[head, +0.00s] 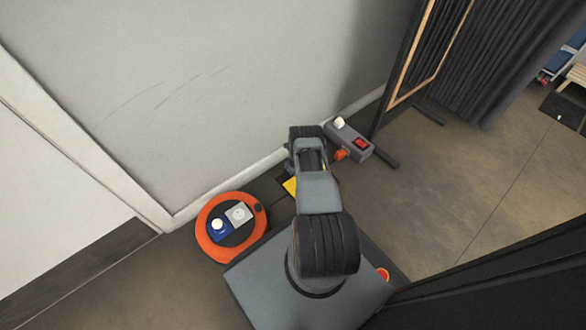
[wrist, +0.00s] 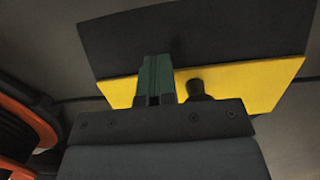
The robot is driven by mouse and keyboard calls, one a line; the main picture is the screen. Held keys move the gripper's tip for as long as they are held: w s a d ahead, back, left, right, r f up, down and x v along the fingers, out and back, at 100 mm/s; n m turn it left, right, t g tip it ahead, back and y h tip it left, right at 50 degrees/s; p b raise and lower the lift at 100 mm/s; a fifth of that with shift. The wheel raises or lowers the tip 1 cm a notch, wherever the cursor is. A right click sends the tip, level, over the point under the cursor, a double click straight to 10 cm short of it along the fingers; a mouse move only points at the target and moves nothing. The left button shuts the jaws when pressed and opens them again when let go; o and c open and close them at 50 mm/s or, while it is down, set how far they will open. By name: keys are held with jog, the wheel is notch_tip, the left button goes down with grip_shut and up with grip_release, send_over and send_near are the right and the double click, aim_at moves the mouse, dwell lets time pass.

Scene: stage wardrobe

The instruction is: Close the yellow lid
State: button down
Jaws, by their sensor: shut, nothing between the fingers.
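The yellow lid (wrist: 245,86) shows in the wrist view as a flat yellow strip crossing behind my gripper, with a dark flat panel (wrist: 210,35) along its far edge. I cannot tell whether that panel is part of the lid or how far open the lid is. In the head view a small yellow corner of the lid (head: 290,187) shows left of my arm, which hides the rest. My gripper (wrist: 154,62) has green fingers, shut and empty, in front of the yellow and dark surfaces. Contact cannot be made out. In the head view my arm hides the fingertips.
An orange cable reel (head: 205,245) with blue and white sockets lies on the floor left of my arm. A grey box (head: 340,132) with a red switch stands right of it.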

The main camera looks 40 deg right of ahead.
jog(key=shift+s+f, duration=0.1)
jog(key=shift+f, duration=0.1)
notch_tip(320, 180, up, 14)
jog(key=s+p, duration=0.2)
jog(key=p, duration=0.5)
jog(key=shift+s, duration=0.1)
